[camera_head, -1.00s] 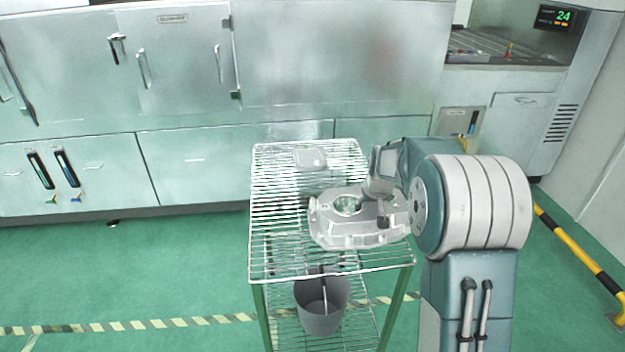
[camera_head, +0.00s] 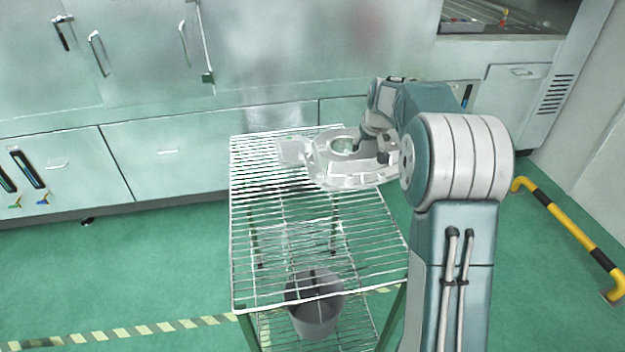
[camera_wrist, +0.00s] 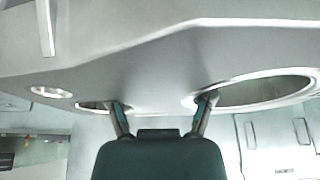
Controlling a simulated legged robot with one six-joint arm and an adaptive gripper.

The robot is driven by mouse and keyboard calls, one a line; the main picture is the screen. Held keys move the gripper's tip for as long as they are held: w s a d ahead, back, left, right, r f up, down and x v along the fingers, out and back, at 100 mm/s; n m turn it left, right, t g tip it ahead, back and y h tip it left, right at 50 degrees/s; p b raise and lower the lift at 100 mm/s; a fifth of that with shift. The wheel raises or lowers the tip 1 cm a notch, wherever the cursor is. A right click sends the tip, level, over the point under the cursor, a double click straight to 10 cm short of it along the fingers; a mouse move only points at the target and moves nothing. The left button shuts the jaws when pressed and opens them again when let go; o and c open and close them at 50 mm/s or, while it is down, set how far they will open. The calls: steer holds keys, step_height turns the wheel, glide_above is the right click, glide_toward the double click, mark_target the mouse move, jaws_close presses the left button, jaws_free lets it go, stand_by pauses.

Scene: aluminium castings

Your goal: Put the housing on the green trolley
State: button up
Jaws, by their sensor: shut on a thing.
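The housing (camera_head: 350,177), a silver-grey casting with a round opening, is held over the far right part of the trolley top. My gripper (camera_head: 386,152) is shut on it at its right side, and my arm hides part of that side. In the wrist view the housing (camera_wrist: 150,65) fills the upper half, with my gripper's two fingers (camera_wrist: 163,108) against it near its holes. The trolley (camera_head: 270,215) has a wire top and green legs. I cannot tell whether the housing touches the wires.
A smaller pale casting (camera_head: 293,151) lies on the trolley's far end, close to the housing's left side. A grey bucket (camera_head: 315,318) stands on the lower shelf. The near half of the top is bare. Steel cabinets (camera_head: 160,160) stand behind; a yellow-black rail (camera_head: 570,228) is at right.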

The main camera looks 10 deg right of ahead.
steer(key=s+a+f, duration=0.2)
steer(key=a+f, duration=0.1)
steer(key=a, duration=0.1)
steer(key=s+a+f, duration=0.2)
steer(key=a+f, duration=0.1)
steer(key=a, duration=0.1)
steer(key=s+a+f, duration=0.2)
steer(key=a+f, duration=0.1)
steer(key=a, duration=0.1)
steer(key=shift+s+a+f, duration=0.1)
steer(key=shift+a+f, duration=0.1)
steer(key=shift+a, duration=0.2)
steer(key=shift+f, duration=1.6)
steer(key=o, duration=1.3)
steer(key=shift+s+f, duration=0.1)
steer(key=shift+f, duration=0.05)
